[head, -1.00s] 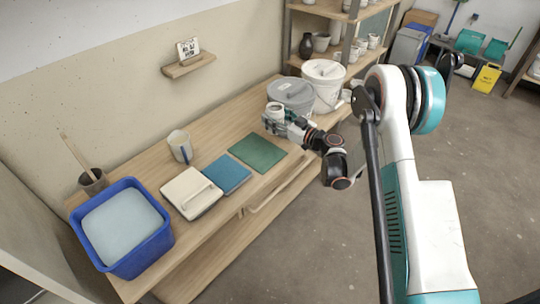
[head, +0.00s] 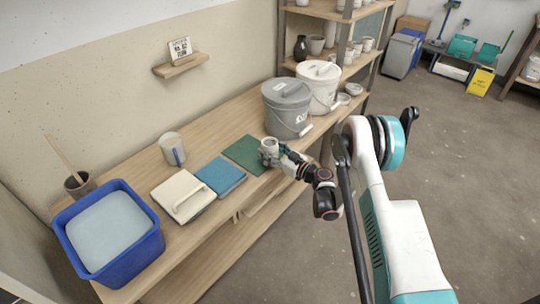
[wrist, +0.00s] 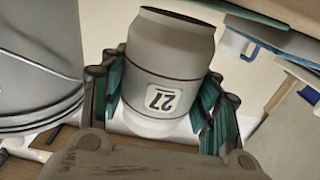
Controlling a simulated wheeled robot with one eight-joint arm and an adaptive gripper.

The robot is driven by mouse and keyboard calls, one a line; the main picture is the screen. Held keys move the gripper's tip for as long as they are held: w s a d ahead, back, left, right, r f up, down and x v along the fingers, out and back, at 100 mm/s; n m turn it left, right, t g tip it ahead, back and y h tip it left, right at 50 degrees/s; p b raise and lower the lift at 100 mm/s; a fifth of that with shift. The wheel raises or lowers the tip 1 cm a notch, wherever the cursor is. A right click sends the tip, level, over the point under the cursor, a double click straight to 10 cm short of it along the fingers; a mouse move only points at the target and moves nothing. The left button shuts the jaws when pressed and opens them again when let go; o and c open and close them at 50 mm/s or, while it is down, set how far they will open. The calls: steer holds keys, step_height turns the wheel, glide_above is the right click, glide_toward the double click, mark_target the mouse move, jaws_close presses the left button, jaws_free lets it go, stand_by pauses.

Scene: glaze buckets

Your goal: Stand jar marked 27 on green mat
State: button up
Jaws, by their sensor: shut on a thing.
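The jar marked 27 (wrist: 168,65) is a pale grey jar with a dark rim, a thin brown band and a white number label. The label reads upside down in the wrist view. My gripper (head: 268,158) is shut on it, with a green-padded finger on each side. In the head view the jar (head: 270,145) is roughly upright at the right edge of the green mat (head: 240,152). I cannot tell whether its base touches the mat or hangs above it. My gripper hides its lower part and the mat's right corner.
A grey lidded bucket (head: 287,110) and a white bucket (head: 318,85) stand just behind and right.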

steer(key=shift+f, duration=0.55)
steer(key=shift+f, duration=0.1)
steer(key=o, duration=1.3)
